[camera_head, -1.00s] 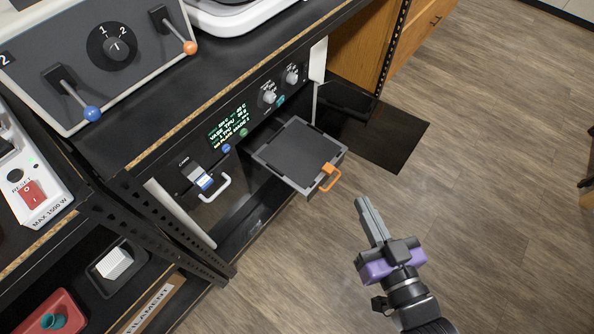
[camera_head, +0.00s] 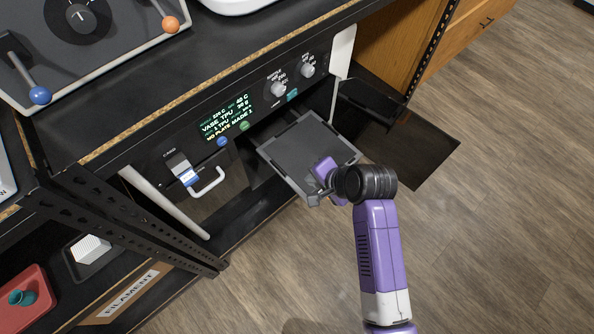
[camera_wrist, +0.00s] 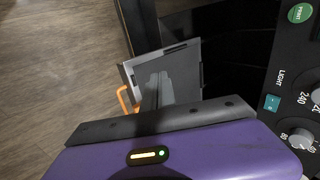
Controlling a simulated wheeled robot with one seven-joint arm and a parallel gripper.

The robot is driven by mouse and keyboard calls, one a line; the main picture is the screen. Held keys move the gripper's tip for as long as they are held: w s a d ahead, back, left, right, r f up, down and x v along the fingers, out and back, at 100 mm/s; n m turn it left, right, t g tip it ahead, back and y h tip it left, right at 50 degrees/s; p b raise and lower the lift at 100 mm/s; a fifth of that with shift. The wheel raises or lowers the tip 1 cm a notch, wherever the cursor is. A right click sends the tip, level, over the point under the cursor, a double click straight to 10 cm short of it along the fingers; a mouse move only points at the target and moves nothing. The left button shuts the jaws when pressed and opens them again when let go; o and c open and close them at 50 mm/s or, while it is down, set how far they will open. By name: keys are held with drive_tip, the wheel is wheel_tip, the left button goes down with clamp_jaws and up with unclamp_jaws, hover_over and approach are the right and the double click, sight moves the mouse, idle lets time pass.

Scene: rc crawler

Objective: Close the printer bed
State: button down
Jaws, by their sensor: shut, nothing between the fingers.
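The printer bed (camera_head: 300,145), a dark plate in a grey frame, sticks out of the black printer's opening. It also shows in the wrist view (camera_wrist: 190,70). Its orange handle (camera_wrist: 124,98) shows left of my fingers in the wrist view; my gripper hides it in the head view. My gripper (camera_head: 320,188) is at the bed's front edge, with its purple hand over that edge. In the wrist view the grey fingers (camera_wrist: 158,88) are together and empty, in front of the bed. I cannot tell whether they touch it.
The printer's lit display (camera_head: 228,117) and knobs (camera_head: 278,89) are above the bed. A white handle (camera_head: 208,182) is to its left. A dark open panel (camera_head: 372,102) is to its right. Wooden floor (camera_head: 480,230) lies clear at the right.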

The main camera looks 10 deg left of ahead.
drive_tip(key=b, duration=0.5)
approach(287, 176)
drive_tip(key=x, duration=0.4)
drive_tip(key=shift+d+f, duration=0.15)
drive_tip(key=shift+f, duration=0.35)
drive_tip(key=shift+w+a+f, duration=0.15)
drive_tip(key=shift+a+f, duration=0.05)
drive_tip(key=shift+a, duration=0.05)
drive_tip(key=shift+w+a+f, duration=0.15)
drive_tip(key=shift+w+a, duration=0.1)
drive_tip(key=shift+a, duration=0.05)
drive_tip(key=shift+a, duration=0.1)
